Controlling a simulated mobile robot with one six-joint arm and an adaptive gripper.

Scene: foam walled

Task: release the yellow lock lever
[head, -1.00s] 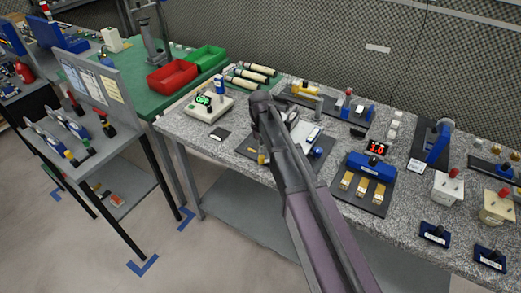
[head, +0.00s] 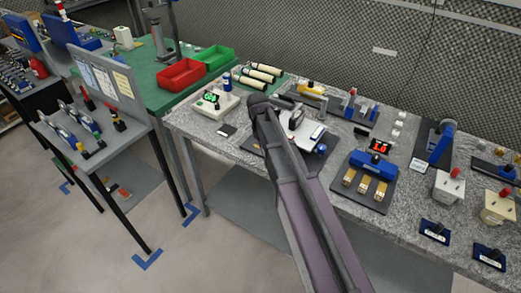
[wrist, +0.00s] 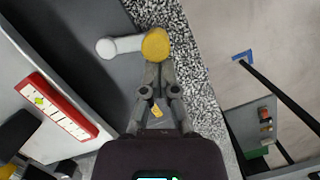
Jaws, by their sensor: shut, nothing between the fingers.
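In the wrist view, a lever has a round yellow knob (wrist: 156,43) at its right end and a light grey arm running left to a round pale end (wrist: 105,48). It lies over a dark grey plate (wrist: 85,35). My gripper (wrist: 158,72) is shut and empty, its fingertips just below the knob in the picture. I cannot tell whether they touch it. A small yellow tag (wrist: 156,111) shows between the finger links, beyond them. In the head view my arm hides the lever and the fingertips.
A red-edged white scale (wrist: 62,105) is left of my gripper in the wrist view. The speckled bench (head: 222,150) ends to the right, with floor beyond.

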